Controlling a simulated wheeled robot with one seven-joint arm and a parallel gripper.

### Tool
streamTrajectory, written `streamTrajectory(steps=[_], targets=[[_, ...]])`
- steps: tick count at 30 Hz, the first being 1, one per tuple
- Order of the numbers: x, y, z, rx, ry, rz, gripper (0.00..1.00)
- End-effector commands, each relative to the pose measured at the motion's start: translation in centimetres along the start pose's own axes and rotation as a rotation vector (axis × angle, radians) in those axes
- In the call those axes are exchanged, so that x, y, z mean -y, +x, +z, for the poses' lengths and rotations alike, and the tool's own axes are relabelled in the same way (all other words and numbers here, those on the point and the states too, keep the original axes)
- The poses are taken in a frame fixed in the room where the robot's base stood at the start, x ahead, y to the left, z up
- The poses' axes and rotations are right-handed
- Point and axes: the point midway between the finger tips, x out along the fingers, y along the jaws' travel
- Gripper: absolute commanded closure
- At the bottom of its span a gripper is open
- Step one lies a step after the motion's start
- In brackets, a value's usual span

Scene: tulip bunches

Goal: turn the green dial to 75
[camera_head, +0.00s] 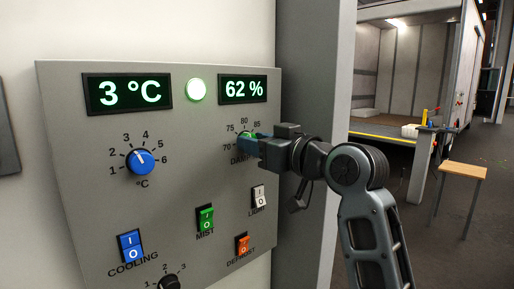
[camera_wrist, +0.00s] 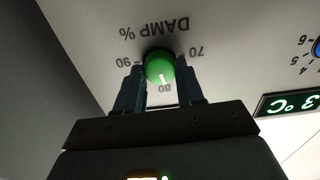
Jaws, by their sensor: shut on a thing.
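The green dial (camera_wrist: 157,66) is on the control panel (camera_head: 60,180), under the scale marked "DAMP %". In the wrist view, which is upside down, its white mark points close to the 80. My gripper (camera_wrist: 160,80) has one finger on each side of the dial and is shut on it. In the head view my gripper (camera_head: 252,142) reaches the dial from the right and hides most of it; only a sliver of green shows. The labels 70, 75, 80 and 85 are readable there. The damp display (camera_head: 243,89) reads 62 %.
A blue dial (camera_head: 140,161) marked °C is to the left, under a 3 °C display (camera_head: 128,94). A lit green lamp (camera_head: 197,90) is between the displays. Below are the blue cooling (camera_head: 131,246), green mist (camera_head: 205,219), white light (camera_head: 258,196) and orange defrost (camera_head: 242,244) switches, and a black dial (camera_head: 170,282).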

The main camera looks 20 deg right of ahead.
Motion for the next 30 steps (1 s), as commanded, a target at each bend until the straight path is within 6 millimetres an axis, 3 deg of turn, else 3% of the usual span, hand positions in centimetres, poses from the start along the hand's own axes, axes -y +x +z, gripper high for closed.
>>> streamTrajectory(steps=[18, 30], targets=[[0.05, -0.03, 0.26, 0.000, -0.506, 0.001, 0.93], [0.12, -0.02, 0.15, 0.001, -0.639, 0.000, 0.93]])
